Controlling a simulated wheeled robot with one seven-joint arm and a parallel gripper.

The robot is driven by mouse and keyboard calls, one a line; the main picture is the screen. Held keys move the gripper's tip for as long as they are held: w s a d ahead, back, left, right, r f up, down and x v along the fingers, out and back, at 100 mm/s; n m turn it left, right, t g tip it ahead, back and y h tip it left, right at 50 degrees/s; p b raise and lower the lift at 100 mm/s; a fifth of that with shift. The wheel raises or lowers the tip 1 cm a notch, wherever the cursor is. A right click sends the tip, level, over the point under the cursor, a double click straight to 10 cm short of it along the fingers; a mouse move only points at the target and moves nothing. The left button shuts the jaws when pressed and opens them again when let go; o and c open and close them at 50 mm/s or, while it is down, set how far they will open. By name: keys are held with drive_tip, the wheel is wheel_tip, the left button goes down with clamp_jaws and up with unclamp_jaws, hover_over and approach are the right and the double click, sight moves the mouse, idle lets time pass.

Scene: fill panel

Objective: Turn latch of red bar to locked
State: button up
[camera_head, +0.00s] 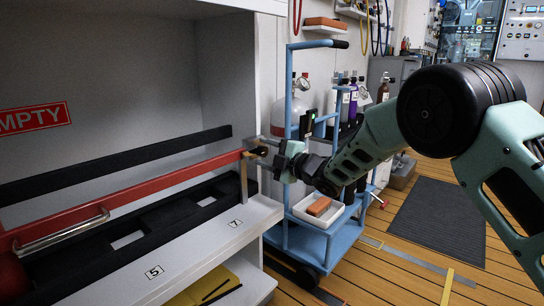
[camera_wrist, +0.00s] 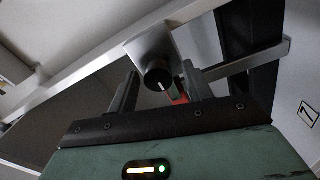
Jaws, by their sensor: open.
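The red bar (camera_head: 130,195) runs across the front of the shelf bay, with a metal handle (camera_head: 62,230) on it. Its right end meets a bracket on the post by the bay's right side. My gripper (camera_head: 268,148) is at that end. In the wrist view, a black round knob (camera_wrist: 158,74) with a pale line mark, apparently the latch, sits on a grey metal plate (camera_wrist: 147,45). My gripper's open fingers (camera_wrist: 160,82) stand on either side of the knob, with gaps visible. A bit of red (camera_wrist: 180,98) shows behind it. I cannot tell the latch's state.
A black slotted rack (camera_head: 150,222) lies below the bar, and a black rail (camera_head: 120,163) is behind it. A blue trolley (camera_head: 325,243) with a gas cylinder and bottles stands close to the right. A dark mat (camera_head: 440,220) lies on the wooden floor.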

drive_tip(key=p+v, duration=0.5)
drive_tip(key=v, duration=1.2)
drive_tip(key=shift+d+p, duration=0.2)
drive_tip(key=shift+p, duration=0.1)
drive_tip(key=shift+s+f, duration=0.1)
drive_tip(key=s+d+r+m+g+h+p, duration=0.2)
drive_tip(key=s+m+g+h, duration=0.3)
drive_tip(key=s, duration=0.8)
drive_tip(key=s+d+r+m+g+h+p, duration=0.3)
drive_tip(key=s+m, duration=0.4)
drive_tip(key=s, duration=0.7)
drive_tip(key=s+m+g+h+p, duration=0.1)
drive_tip(key=s+m+g+h, duration=0.4)
drive_tip(key=s, duration=0.8)
wheel_tip(320, 180, up, 38)
drive_tip(key=m+t+p, duration=0.1)
drive_tip(key=p, duration=3.6)
drive_tip(key=shift+w+f+t+h, duration=0.2)
drive_tip(key=shift+w+t+h, duration=0.1)
drive_tip(key=shift+h, duration=0.1)
